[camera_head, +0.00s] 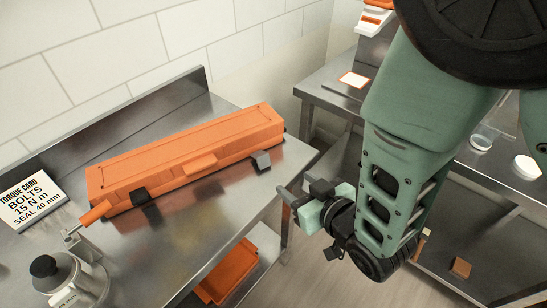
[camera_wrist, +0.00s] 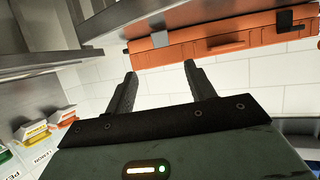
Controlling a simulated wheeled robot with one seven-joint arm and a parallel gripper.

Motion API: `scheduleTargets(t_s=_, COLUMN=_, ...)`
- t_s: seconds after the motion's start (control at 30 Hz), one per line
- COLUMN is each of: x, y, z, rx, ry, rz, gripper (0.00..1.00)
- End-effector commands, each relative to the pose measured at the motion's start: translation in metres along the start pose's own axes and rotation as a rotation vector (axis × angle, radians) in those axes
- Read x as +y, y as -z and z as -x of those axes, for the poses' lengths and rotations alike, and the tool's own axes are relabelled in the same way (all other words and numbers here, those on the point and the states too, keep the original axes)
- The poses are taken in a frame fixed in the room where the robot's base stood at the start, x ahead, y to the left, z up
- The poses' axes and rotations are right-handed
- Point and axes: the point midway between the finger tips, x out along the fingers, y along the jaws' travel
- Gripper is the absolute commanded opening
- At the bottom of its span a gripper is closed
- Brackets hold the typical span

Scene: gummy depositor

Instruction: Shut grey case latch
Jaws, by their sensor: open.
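The long orange case (camera_head: 190,150) lies closed on the steel table. Its grey latch (camera_head: 261,160) is near the right end of the front side and appears to stick out from it. A black latch (camera_head: 140,196) is near the left end. My gripper (camera_head: 301,190) is open and empty, off the table's right edge, apart from the case and to the right of the grey latch. In the wrist view, which looks upside down, the case (camera_wrist: 220,42) spans the upper right beyond my open fingers (camera_wrist: 161,69).
A torque card (camera_head: 32,200) and a metal device with a black knob (camera_head: 62,275) stand at the table's left. An orange bin (camera_head: 228,272) sits on the lower shelf. Another steel bench (camera_head: 340,98) is at right. The tabletop before the case is clear.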

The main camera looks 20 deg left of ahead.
Motion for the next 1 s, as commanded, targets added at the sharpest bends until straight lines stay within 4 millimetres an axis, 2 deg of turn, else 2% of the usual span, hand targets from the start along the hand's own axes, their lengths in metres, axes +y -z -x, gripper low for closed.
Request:
scheduleTargets(t_s=0.6, x=0.000, y=0.001, z=-0.122, rx=-0.002, ry=0.000, rz=0.000, gripper=0.55)
scheduleTargets(t_s=0.8, x=0.000, y=0.001, z=-0.148, rx=-0.002, ry=0.000, rz=0.000, gripper=0.55)
scheduleTargets(t_s=1.0, x=0.000, y=0.000, z=-0.159, rx=-0.002, ry=0.000, rz=0.000, gripper=0.55)
